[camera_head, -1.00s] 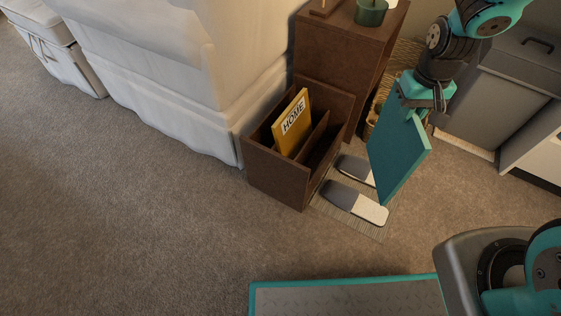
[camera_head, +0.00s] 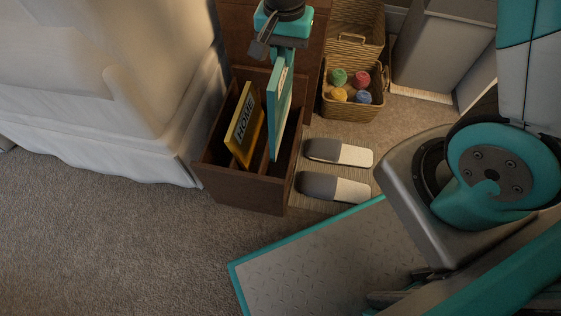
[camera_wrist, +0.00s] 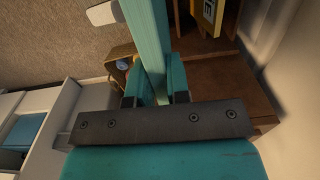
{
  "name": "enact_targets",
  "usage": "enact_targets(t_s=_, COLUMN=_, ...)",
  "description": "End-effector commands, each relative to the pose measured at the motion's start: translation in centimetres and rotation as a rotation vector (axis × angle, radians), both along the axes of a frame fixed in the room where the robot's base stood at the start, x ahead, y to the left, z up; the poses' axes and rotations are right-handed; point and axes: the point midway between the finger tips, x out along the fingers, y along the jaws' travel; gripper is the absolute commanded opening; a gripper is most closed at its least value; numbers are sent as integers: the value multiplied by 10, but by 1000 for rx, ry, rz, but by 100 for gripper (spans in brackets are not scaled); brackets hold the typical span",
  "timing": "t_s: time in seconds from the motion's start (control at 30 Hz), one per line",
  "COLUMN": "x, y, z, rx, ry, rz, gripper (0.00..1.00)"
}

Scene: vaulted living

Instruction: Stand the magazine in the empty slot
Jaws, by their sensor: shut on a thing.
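My gripper (camera_head: 283,54) is shut on the top edge of a teal magazine (camera_head: 279,112), which hangs upright and edge-on. In the wrist view the magazine (camera_wrist: 147,35) runs between my fingers (camera_wrist: 154,84). The dark brown wooden rack (camera_head: 240,192) stands on the carpet with two slots. A yellow magazine marked HOME (camera_head: 245,125) leans in its left slot. The teal magazine's lower end overlaps the right slot's opening, to the right of the divider. I cannot tell how deep it reaches or whether it touches the rack.
A white-covered sofa (camera_head: 110,110) stands left of the rack and a brown cabinet (camera_head: 236,40) behind it. Two slippers (camera_head: 338,152) lie on a mat to the right. A wicker basket (camera_head: 350,112) of yarn balls stands behind them.

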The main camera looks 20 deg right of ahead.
Motion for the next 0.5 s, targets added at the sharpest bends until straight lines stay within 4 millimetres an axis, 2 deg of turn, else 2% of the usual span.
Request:
enact_targets(t_s=0.03, x=1, y=2, z=-7, rx=-2, ry=-2, rz=3, gripper=0)
enact_targets(t_s=0.17, x=0, y=3, z=-9, rx=-9, ry=5, rz=4, gripper=0)
enact_targets(t_s=0.23, x=-1, y=2, z=-20, rx=-11, ry=9, rz=4, gripper=0)
enact_targets(t_s=0.5, x=-2, y=1, z=-96, rx=-13, ry=12, rz=2, gripper=0)
